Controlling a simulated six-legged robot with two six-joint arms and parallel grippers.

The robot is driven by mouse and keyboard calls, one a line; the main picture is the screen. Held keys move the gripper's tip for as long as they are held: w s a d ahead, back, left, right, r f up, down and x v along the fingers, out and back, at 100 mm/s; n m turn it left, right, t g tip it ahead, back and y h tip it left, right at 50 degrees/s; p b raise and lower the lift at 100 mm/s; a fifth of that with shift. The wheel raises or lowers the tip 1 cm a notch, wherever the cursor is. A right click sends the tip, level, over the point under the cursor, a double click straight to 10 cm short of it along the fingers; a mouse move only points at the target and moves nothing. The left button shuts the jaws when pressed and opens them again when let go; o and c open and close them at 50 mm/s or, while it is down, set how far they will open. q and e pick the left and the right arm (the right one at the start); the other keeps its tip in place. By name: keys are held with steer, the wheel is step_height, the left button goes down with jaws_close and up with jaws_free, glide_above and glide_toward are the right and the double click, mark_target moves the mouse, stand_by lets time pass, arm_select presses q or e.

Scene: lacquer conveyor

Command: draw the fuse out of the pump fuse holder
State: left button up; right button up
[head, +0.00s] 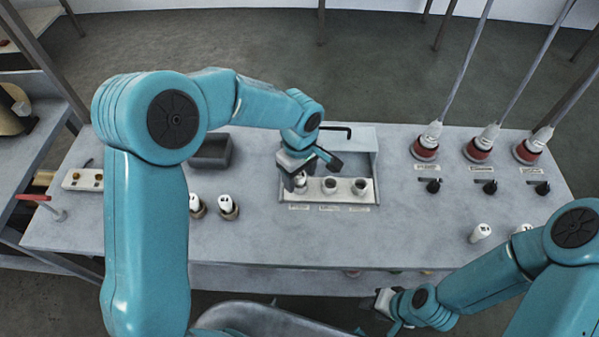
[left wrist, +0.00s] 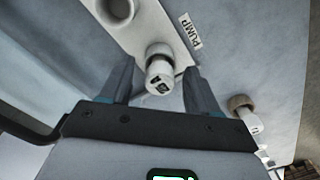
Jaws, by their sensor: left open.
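The pump fuse holder (left wrist: 157,51) sits at the left end of a pale strip in the left wrist view, beside a label reading PUMP (left wrist: 190,30). A white fuse (left wrist: 159,76) with dark marks on its end stands in it. In the head view, this fuse (head: 300,180) is partly hidden by my gripper. My left gripper (head: 314,171) is open above it. In the left wrist view the fuse shows between the two fingers, with gaps on both sides. My right gripper (head: 385,303) is beyond the table's front edge, its jaws too small to judge.
Two more holders (head: 329,186) (head: 360,187) share the recessed tray (head: 373,160). A black bent handle (head: 338,129) is behind. Two white fuses (head: 197,203) (head: 227,204) stand left. Red-based plugs (head: 425,149) and black knobs (head: 433,186) are right. The table's front middle is clear.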

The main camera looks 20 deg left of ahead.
arm_select(q)
steer(key=shift+s, duration=0.1)
steer(key=c, duration=0.4)
jaws_close()
steer(key=c, duration=0.6)
jaws_free()
jaws_close()
steer(key=shift+r, duration=0.15)
steer(key=shift+r+p, duration=1.65)
steer(key=shift+r, duration=1.15)
